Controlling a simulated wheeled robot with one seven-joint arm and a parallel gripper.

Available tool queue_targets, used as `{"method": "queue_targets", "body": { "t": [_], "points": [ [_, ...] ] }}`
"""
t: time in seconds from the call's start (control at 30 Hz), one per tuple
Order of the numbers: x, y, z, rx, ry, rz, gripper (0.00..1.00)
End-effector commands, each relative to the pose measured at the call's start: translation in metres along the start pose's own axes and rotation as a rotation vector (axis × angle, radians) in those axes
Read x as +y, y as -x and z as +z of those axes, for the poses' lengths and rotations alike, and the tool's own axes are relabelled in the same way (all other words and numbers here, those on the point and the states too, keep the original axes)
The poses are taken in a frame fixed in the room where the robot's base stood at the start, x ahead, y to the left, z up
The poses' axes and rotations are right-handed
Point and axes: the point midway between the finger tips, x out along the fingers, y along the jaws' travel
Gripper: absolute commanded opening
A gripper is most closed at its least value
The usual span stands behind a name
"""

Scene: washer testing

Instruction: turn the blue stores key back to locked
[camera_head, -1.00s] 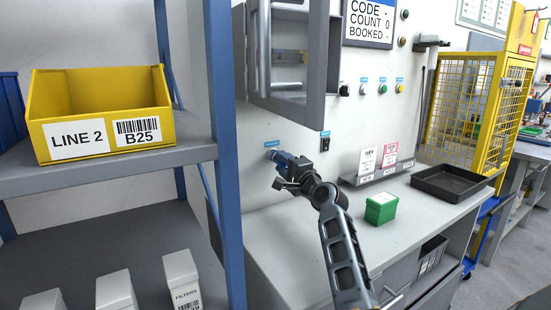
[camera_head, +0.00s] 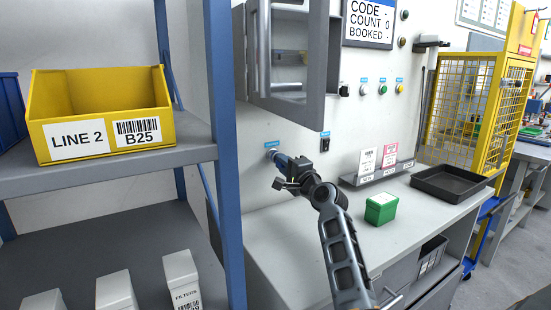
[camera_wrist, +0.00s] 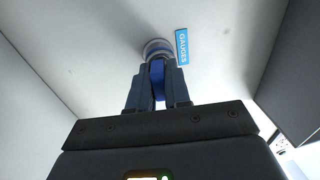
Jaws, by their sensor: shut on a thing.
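The blue key (camera_wrist: 157,80) stands out from a round metal-rimmed switch (camera_wrist: 155,46) on the pale wall, seen in the wrist view. A blue label beside the switch reads GAUGES. My gripper (camera_wrist: 157,92) is shut on the key, one finger on each side of it. There the fingers hide most of the key. The key's exact turn angle is hard to tell.
A grey wall cabinet (camera_head: 292,60) hangs above my gripper. A blue shelf post (camera_head: 226,150) stands close on the left, with a yellow bin (camera_head: 100,95) on the shelf. A green box (camera_head: 381,208) and a black tray (camera_head: 450,183) rest on the counter (camera_head: 265,245).

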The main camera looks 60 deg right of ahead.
Motion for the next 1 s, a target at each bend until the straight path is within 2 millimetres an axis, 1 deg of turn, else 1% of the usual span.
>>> {"method": "queue_targets", "body": {
  "t": [0.33,0.43,0.53,0.7,1.0],
  "points": [
    [0.0022,-0.0011,0.0003,-0.002,0.011,0.000,0.00],
    [0.0056,-0.0008,-0.0003,-0.009,0.077,-0.005,0.00],
    [0.0070,-0.0006,-0.0011,-0.020,0.178,-0.006,0.00],
    [0.0030,-0.0010,-0.0015,-0.034,0.298,-0.007,0.00],
    [0.0013,-0.0012,-0.0011,-0.038,0.316,-0.005,0.00]
  ]
}}
